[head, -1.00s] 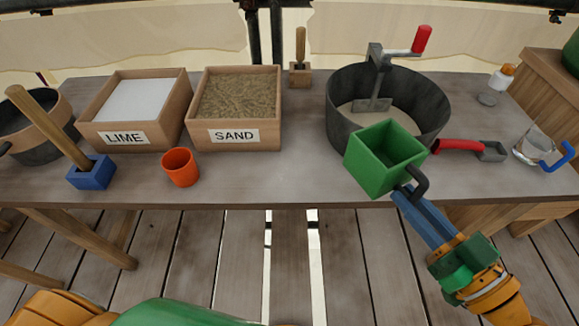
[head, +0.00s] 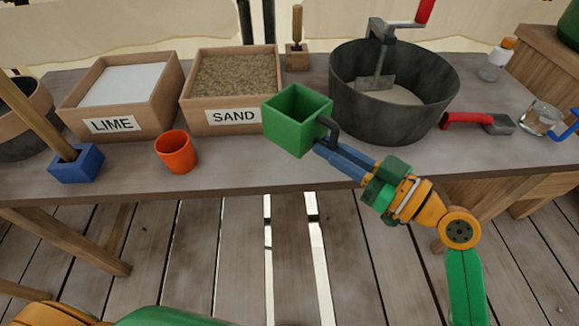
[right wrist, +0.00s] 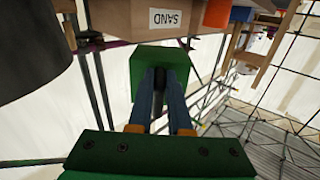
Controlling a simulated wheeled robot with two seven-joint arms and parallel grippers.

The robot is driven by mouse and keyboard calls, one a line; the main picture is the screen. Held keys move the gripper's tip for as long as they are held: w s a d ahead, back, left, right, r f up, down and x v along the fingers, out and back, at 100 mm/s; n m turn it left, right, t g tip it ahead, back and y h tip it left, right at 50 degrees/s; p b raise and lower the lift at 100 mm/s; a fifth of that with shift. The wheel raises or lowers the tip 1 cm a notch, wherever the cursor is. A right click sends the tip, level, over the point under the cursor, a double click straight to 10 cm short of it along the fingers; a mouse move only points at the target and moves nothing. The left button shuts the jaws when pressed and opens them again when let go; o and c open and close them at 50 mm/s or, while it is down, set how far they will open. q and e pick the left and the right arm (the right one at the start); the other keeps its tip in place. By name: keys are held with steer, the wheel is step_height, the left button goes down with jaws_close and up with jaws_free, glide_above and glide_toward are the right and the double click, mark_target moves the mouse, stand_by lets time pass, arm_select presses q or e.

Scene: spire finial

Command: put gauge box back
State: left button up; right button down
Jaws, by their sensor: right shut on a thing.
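The gauge box is a green open-topped box (head: 297,122) with a dark handle on its right side. My right gripper (head: 326,146) is shut on that handle and holds the box upright, in front of the right corner of the sand box. The inside that shows is green and looks empty. In the right wrist view the green box (right wrist: 150,65) sits at the tips of my blue fingers (right wrist: 160,82). It appears held above the table, though the gap is hard to judge. My left gripper is not in view.
The sand box (head: 215,118), lime box (head: 112,124) and orange cup (head: 176,152) stand left. A grey mixing tub (head: 390,118) with a crank stands right. A red-handled scoop (head: 470,119) and a glass jug (head: 540,120) lie further right. Bare tabletop (head: 235,165) shows in front.

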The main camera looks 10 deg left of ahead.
mark_target(296, 180)
steer(key=a+f, duration=0.2)
steer(key=a+f+b, duration=0.1)
steer(key=a+f, duration=0.3)
steer(key=shift+w+f, duration=0.2)
steer(key=shift+w, duration=0.2)
step_height(296, 180, down, 3)
steer(key=shift+a+f+b, duration=0.1)
steer(key=shift+b, duration=0.45)
steer(key=shift+f, duration=0.1)
steer(key=c, duration=0.8)
jaws_free()
steer(key=shift+c, duration=0.2)
